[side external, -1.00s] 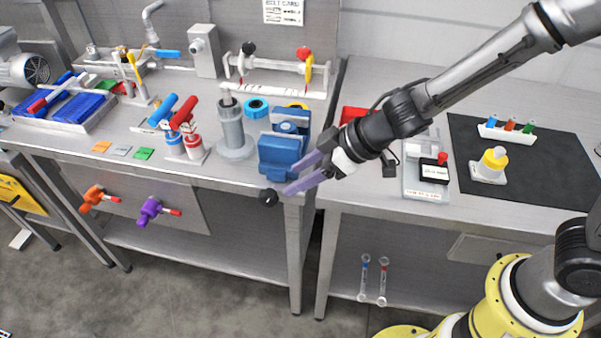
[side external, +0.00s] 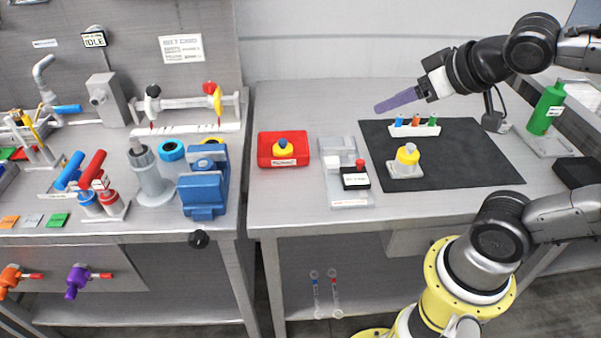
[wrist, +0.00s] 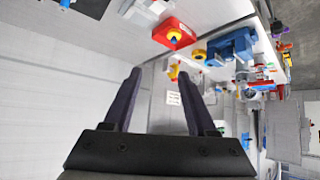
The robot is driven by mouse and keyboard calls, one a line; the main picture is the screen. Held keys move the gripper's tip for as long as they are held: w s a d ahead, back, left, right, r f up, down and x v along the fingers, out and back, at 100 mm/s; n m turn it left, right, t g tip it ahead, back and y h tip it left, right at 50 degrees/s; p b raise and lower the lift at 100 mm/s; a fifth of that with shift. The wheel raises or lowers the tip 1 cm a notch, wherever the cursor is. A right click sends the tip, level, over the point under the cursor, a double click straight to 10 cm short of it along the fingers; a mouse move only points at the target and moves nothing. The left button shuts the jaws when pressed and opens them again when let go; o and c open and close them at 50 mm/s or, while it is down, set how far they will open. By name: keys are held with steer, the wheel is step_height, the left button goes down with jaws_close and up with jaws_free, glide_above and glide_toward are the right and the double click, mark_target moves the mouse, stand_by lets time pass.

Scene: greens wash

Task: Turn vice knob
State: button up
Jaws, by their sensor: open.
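The blue vice (side external: 204,185) stands at the front right of the left bench in the side view. Its black round knob (side external: 199,239) sticks out below it at the bench's front edge. The knob's turn angle is too small to read. My gripper (side external: 378,108) is raised above the right bench, far to the right of the vice and touching nothing. Its purple fingers overlap in the side view. In the wrist view my gripper (wrist: 160,82) has its two fingers apart with nothing between them. The vice (wrist: 232,47) also shows there; I cannot make out its knob.
A red box with a yellow-and-blue button (side external: 283,148) and a grey device (side external: 346,190) stand on the right bench. A black mat (side external: 470,165) holds a yellow-topped item (side external: 406,160) and a small vial rack (side external: 414,130). A green bottle (side external: 546,108) stands far right.

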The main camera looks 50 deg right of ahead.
steer(key=s+a+f+n+g+y, duration=0.1)
steer(key=s+a+f+g+y, duration=0.15)
steer(key=s+f, duration=0.35)
steer(key=w+a+r+n, duration=0.3)
steer(key=w+r, duration=0.4)
steer(key=n+g+y, duration=0.2)
steer(key=n+g, duration=0.2)
steer(key=n, duration=0.3)
glide_above(197, 234)
steer(key=s+d, duration=0.4)
step_height(197, 234, down, 12)
steer(key=r, duration=0.1)
steer(key=shift+t, duration=0.25)
steer(key=x, duration=1.4)
steer(key=shift+w+a, duration=0.15)
steer(key=shift+a, duration=0.15)
jaws_close()
